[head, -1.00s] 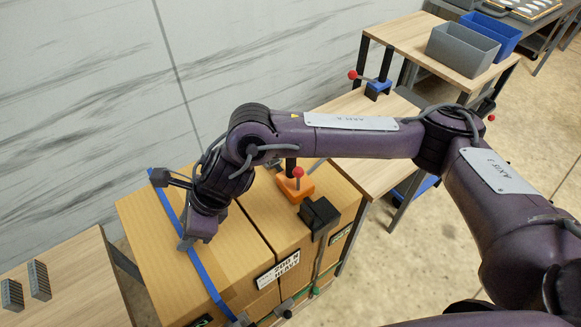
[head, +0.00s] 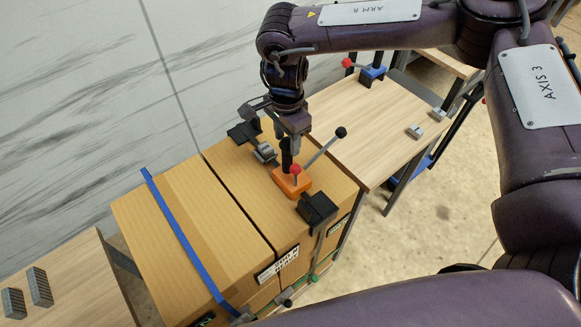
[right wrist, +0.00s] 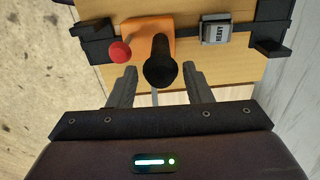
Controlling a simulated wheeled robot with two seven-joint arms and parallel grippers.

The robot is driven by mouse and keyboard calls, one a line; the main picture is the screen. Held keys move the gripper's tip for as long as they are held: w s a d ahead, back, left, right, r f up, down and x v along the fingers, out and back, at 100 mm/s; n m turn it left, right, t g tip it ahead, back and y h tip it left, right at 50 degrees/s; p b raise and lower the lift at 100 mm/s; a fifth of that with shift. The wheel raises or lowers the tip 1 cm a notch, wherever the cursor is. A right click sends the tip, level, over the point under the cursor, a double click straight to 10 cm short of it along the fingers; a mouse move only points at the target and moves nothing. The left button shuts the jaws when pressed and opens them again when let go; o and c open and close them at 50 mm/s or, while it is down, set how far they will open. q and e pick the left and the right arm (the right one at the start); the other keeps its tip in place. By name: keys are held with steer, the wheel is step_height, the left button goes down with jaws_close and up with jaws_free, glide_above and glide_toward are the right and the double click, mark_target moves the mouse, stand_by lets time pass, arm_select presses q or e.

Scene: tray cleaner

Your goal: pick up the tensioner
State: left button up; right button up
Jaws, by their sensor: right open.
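The tensioner has an orange base (head: 292,183), an upright black grip, a red knob and a lever ending in a black ball. It sits on top of the right-hand cardboard box. My right gripper (head: 294,143) is open, pointing down just above the black grip. In the right wrist view, the black grip (right wrist: 161,66) stands between the tips of the open right gripper (right wrist: 161,82), with the orange base beyond it. Contact with the fingers cannot be told. A similar blue-based device (head: 372,75) stands on the wooden table. My left gripper is not in view.
A blue strap (head: 184,238) crosses the left-hand box (head: 150,225). Black corner pieces (head: 317,208) and a small grey buckle (head: 264,153) sit near the tensioner. A wooden table (head: 365,135) adjoins on the right; a marbled wall stands behind.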

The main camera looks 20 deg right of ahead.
steer(key=shift+f, duration=1.3)
jaws_close()
steer(key=shift+w+r, duration=0.15)
